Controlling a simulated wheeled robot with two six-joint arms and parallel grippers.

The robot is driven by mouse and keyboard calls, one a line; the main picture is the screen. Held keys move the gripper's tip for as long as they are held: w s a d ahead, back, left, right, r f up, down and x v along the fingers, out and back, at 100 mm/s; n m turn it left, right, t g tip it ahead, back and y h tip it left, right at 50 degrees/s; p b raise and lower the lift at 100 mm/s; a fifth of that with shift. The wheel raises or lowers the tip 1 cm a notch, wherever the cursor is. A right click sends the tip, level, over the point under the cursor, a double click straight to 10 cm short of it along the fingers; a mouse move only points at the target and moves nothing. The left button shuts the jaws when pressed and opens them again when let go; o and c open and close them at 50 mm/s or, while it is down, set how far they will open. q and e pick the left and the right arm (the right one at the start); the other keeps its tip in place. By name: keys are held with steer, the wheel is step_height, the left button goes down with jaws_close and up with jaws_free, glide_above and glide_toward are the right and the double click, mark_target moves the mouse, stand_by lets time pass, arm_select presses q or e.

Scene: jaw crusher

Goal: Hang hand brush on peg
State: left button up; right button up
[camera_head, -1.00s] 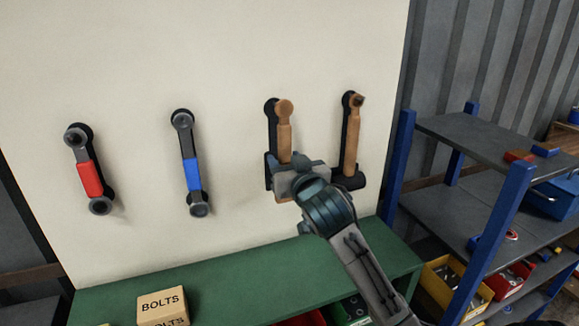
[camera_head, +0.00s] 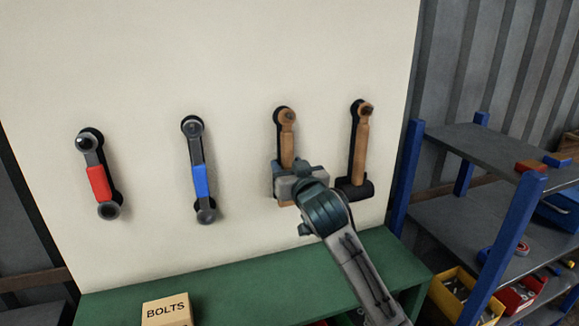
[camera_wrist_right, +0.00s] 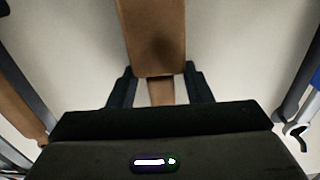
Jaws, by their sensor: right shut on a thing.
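The hand brush (camera_head: 288,142) has a wooden handle and hangs upright, handle end up, against the pale board. My right gripper (camera_head: 298,182) is shut on its lower part and hides most of its head. A dark spot, which looks like a peg tip, shows at the handle's top end over the dark painted outline (camera_head: 277,118). I cannot tell how deep the peg sits in the hole. In the right wrist view, the brush's wooden body (camera_wrist_right: 152,38) runs between the fingers (camera_wrist_right: 160,88). My left gripper is not in view.
A blue-gripped wrench (camera_head: 199,180) and a red-gripped wrench (camera_head: 98,183) hang left. Below is a green bench (camera_head: 235,283) with a BOLTS box (camera_head: 166,310); blue-posted shelving (camera_head: 508,235) stands right.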

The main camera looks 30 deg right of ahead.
stand_by(0.4)
steer(key=o, duration=1.1)
steer(key=p+v, duration=0.2)
steer(key=v, duration=0.8)
steer(key=shift+s+a, duration=0.15)
steer(key=shift+s, duration=0.2)
